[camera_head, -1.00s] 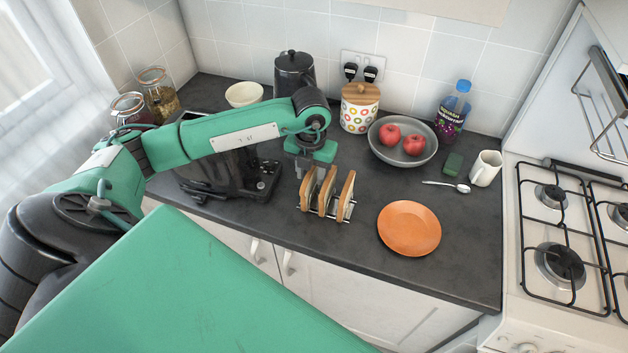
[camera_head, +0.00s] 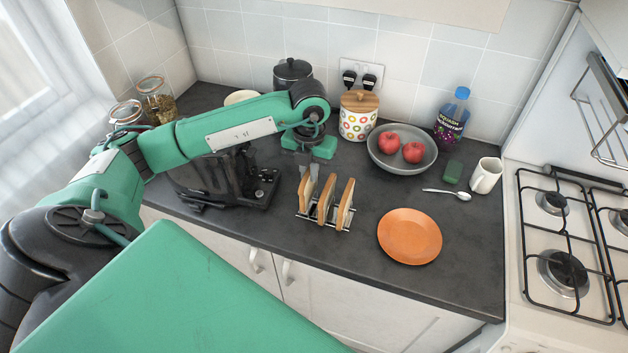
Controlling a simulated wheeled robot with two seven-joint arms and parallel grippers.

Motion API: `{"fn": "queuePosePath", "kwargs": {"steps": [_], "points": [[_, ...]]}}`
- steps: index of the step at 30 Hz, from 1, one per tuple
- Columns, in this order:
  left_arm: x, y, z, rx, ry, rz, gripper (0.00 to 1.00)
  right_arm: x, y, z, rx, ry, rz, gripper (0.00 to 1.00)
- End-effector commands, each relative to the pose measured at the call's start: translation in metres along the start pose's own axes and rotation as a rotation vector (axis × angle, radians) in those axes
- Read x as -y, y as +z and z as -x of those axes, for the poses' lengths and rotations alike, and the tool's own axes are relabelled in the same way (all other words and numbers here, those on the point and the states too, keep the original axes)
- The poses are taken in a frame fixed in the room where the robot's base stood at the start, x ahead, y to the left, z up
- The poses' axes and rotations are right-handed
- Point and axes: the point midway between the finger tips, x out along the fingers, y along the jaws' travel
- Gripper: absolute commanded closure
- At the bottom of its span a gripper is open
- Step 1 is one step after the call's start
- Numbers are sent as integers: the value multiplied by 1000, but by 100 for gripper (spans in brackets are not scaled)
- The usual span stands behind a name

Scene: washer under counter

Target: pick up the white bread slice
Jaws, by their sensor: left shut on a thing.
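A toast rack (camera_head: 335,222) stands on the dark counter with bread slices upright in it, pale with brown crusts. The left slice (camera_head: 305,190) is under my left gripper (camera_head: 304,172), whose fingers are shut on its top edge. This slice sits a little higher than the middle slice (camera_head: 326,199) and the right slice (camera_head: 345,204). Its lower part still appears to be at the rack's left end; I cannot tell if it is clear of the wires. The gripper and wrist hide part of its top. My right gripper is not in view.
An orange plate (camera_head: 410,236) lies right of the rack on clear counter. A black appliance (camera_head: 225,180) stands close on the left. Behind are a patterned jar (camera_head: 358,120) and a grey bowl (camera_head: 402,160) with red apples. A spoon (camera_head: 447,193) and mug (camera_head: 486,175) are farther right.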

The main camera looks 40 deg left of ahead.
Motion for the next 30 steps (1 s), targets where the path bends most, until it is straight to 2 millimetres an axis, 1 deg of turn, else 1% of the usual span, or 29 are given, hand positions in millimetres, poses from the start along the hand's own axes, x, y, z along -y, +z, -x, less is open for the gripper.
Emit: {"fn": "queuePosePath", "kwargs": {"steps": [1, 5, 10, 12, 15, 21, 25, 30], "points": [[0, 2, 8, 5, -2, -1, 100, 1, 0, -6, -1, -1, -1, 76], [0, 2, 35, 6, -2, 0, 100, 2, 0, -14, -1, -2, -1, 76], [-2, 2, 81, 9, -2, 0, 100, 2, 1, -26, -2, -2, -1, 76], [-3, 1, 97, 7, 0, 0, 100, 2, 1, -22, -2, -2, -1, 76], [-3, 1, 114, 6, 0, 1, 100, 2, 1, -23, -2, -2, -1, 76], [-4, 0, 142, 5, 0, 1, 100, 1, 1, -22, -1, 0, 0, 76], [-4, 0, 154, 3, 0, 0, 100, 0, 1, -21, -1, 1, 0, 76], [-4, 0, 163, 2, 0, 0, 100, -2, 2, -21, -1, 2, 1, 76]]}}
